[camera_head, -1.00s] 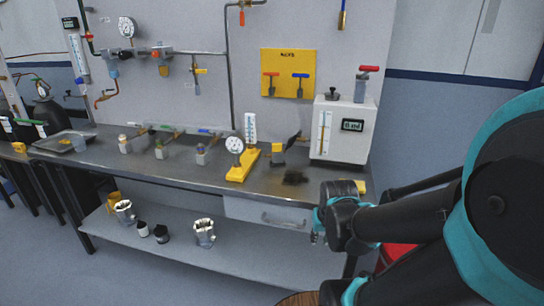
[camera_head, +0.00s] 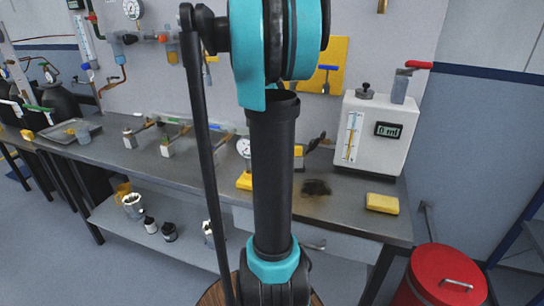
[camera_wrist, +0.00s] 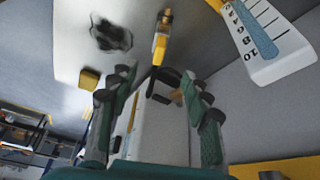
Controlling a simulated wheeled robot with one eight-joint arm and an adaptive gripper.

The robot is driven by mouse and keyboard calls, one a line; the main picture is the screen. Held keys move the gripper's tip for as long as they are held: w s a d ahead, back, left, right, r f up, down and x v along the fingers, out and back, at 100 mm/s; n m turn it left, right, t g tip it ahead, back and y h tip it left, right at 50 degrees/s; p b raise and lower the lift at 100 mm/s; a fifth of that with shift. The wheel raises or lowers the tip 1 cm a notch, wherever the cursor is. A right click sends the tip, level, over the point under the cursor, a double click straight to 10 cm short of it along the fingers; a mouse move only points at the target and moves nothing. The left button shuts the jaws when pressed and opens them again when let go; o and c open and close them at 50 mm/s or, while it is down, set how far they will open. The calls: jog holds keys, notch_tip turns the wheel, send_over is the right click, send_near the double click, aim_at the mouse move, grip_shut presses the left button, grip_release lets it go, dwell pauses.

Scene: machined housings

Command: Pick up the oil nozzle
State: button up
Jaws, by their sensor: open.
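A dark, handle-like object, which I take to be the oil nozzle (camera_head: 316,142), leans by a yellow block (camera_head: 299,153) on the bench, left of the white dispenser (camera_head: 374,135). In the wrist view, a black loop-shaped part of what seems to be the nozzle (camera_wrist: 163,87) shows between the fingers, below a yellow piece in the picture. My gripper (camera_wrist: 157,78) is open, with its two green and black fingers apart and nothing held. Its distance from the nozzle is hard to tell. In the head view my arm covers the middle of the bench and hides the gripper.
A dark stain (camera_head: 316,187) and a yellow sponge (camera_head: 382,203) are on the bench in front of the dispenser. A gauge (camera_head: 244,147) stands left of my arm, partly hidden. A red bin (camera_head: 447,277) stands at the lower right.

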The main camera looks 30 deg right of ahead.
jog(key=x, duration=1.7)
jog(key=shift+a+f, duration=0.1)
jog(key=shift+f, duration=0.05)
grip_shut()
